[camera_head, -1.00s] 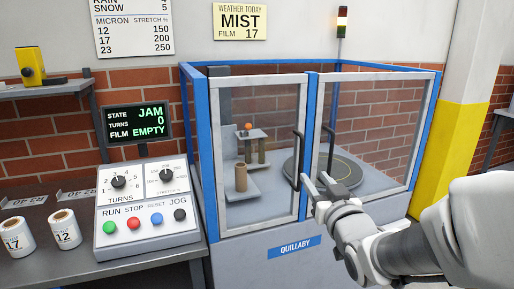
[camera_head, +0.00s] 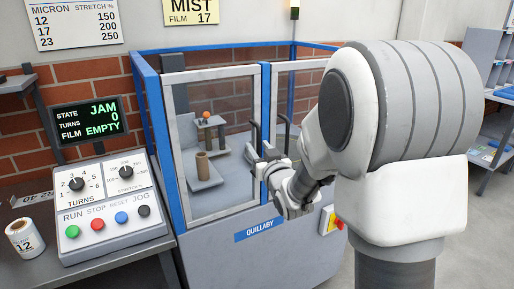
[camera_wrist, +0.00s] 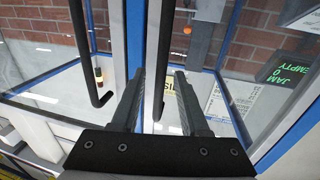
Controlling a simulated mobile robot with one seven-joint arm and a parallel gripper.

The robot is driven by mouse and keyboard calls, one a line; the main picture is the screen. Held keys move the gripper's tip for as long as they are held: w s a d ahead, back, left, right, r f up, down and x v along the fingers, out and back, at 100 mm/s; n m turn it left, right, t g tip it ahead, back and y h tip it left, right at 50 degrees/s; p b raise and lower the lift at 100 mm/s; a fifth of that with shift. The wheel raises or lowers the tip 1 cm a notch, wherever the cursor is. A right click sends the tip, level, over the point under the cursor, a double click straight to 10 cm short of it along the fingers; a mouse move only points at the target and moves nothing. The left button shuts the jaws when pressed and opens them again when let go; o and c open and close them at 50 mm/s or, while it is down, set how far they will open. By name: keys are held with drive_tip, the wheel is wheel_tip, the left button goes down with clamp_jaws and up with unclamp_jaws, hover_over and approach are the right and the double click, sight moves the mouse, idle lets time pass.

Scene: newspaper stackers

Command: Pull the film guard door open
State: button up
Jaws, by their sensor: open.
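The wrapping machine has two glazed guard doors with pale frames; the left door (camera_head: 180,130) and the right door (camera_head: 277,85) look closed. Each has a black vertical bar handle near the middle blue post. My gripper (camera_head: 262,155) is at the lower part of the left door's handle (camera_head: 253,135). In the wrist view my open fingers (camera_wrist: 160,73) stand on either side of a black handle bar (camera_wrist: 157,95); whether they touch it I cannot tell. The right door's handle (camera_wrist: 86,50) shows left of the fingers, apart from them.
The control panel (camera_head: 110,200) and a screen reading JAM, film EMPTY (camera_head: 90,118) stand left of the machine. Inside are a brown tube (camera_head: 203,165) and an orange ball (camera_head: 207,115). A red stop button (camera_head: 339,224) is at the front right. Floor is clear at right.

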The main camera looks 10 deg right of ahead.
drive_tip(key=shift+w, duration=0.15)
drive_tip(key=shift+c, duration=0.2)
clamp_jaws()
idle(1.2)
